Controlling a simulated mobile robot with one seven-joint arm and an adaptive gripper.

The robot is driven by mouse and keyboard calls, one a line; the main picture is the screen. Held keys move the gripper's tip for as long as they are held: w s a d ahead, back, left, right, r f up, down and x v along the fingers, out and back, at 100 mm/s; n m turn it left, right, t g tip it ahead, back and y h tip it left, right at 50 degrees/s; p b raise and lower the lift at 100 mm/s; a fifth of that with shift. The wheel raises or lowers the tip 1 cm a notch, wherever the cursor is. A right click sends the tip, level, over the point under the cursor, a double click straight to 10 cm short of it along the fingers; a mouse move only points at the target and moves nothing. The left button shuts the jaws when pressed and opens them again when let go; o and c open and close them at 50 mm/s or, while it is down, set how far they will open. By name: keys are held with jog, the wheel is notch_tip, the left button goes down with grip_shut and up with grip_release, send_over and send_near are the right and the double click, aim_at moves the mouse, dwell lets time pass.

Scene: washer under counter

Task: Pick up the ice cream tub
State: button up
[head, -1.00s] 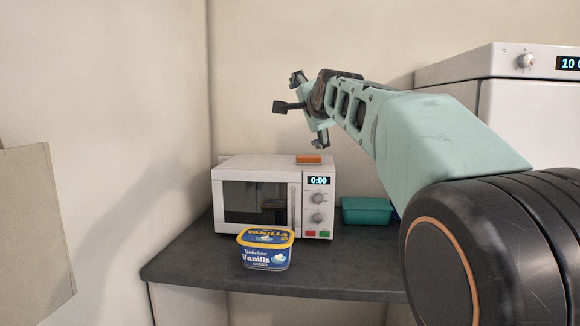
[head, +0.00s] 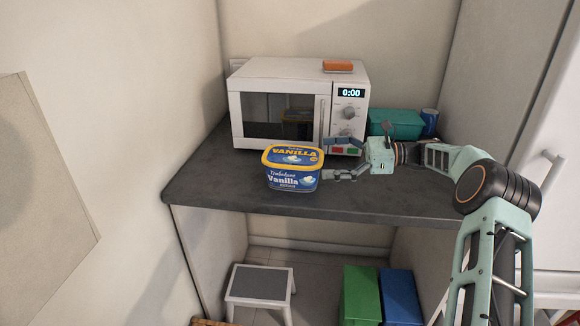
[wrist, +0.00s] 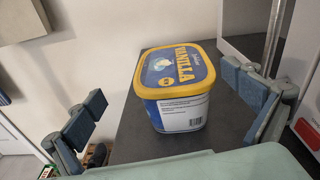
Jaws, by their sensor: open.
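The ice cream tub (head: 292,181) is blue with a yellow-rimmed lid marked Vanilla. It stands upright on the dark counter (head: 250,204), in front of the microwave. My gripper (head: 335,160) is open at the tub's right side, low over the counter, with its fingers pointing left toward it. In the wrist view the tub (wrist: 176,90) sits ahead, between the spread fingers of my gripper (wrist: 165,108). Its barcode side faces the camera. A gap shows between the tub and each finger.
The white microwave (head: 285,133) stands close behind the tub, with an orange block (head: 338,66) on top. A teal container (head: 396,123) and a blue can (head: 430,122) are behind my gripper. A stool (head: 260,286) and green and blue bins stand below the counter.

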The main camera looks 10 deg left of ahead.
aim_at(293, 155)
jog(key=shift+w+d+f+m+t+y, duration=0.5)
jog(key=shift+w+d+f+m+y, duration=0.15)
jog(key=shift+w+d+m, duration=0.2)
jog(key=a, duration=0.5)
jog(key=shift+w+a+f, duration=0.1)
jog(key=shift+w+a, duration=0.05)
jog(key=shift+a, duration=0.1)
jog(key=a, duration=0.5)
jog(key=shift+a+f, duration=0.15)
jog(key=shift+f, duration=0.05)
jog(key=shift+w+r, duration=0.1)
jog(key=c, duration=1.6)
jog(key=shift+r, duration=0.1)
